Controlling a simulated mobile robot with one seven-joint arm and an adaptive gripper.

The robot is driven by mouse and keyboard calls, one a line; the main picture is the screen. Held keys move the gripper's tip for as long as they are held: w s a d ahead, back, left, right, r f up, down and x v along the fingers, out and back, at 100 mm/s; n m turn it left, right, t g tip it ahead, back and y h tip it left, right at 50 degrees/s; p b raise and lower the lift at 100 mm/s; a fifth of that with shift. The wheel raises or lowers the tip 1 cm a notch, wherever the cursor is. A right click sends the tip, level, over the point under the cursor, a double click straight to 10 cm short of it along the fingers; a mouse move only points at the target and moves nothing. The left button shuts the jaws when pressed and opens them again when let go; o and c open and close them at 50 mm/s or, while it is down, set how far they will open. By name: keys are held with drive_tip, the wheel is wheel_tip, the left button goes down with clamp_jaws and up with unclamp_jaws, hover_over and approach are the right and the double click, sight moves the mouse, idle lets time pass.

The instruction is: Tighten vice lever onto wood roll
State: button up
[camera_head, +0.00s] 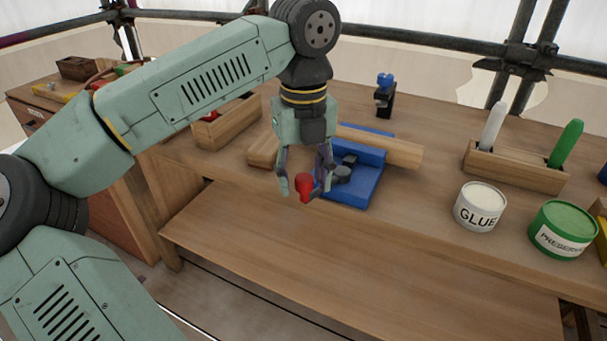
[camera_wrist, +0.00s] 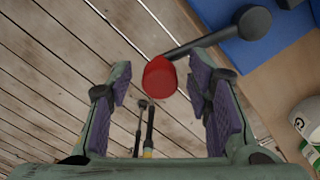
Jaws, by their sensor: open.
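The blue vice (camera_head: 352,187) sits at the front edge of the workbench, with the pale wood roll (camera_head: 385,148) lying across it. The vice lever has a red knob (camera_head: 304,187); in the wrist view the red knob (camera_wrist: 160,77) ends a dark rod (camera_wrist: 197,45) that runs to a round dark hub (camera_wrist: 254,22) by the blue base. My gripper (camera_head: 306,186) points down over the knob. In the wrist view my gripper (camera_wrist: 168,95) is open, one finger on each side of the knob, with gaps visible. Part of the roll and vice is hidden behind my gripper.
A glue tin (camera_head: 480,207) and a green preservative tin (camera_head: 562,230) stand to the right, before a wooden holder (camera_head: 513,170) with white and green tools. A small black and blue clamp-like item (camera_head: 385,95) stands behind. The lower shelf (camera_head: 350,270) is bare.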

wheel_tip(320, 180, up, 12)
idle(0.6)
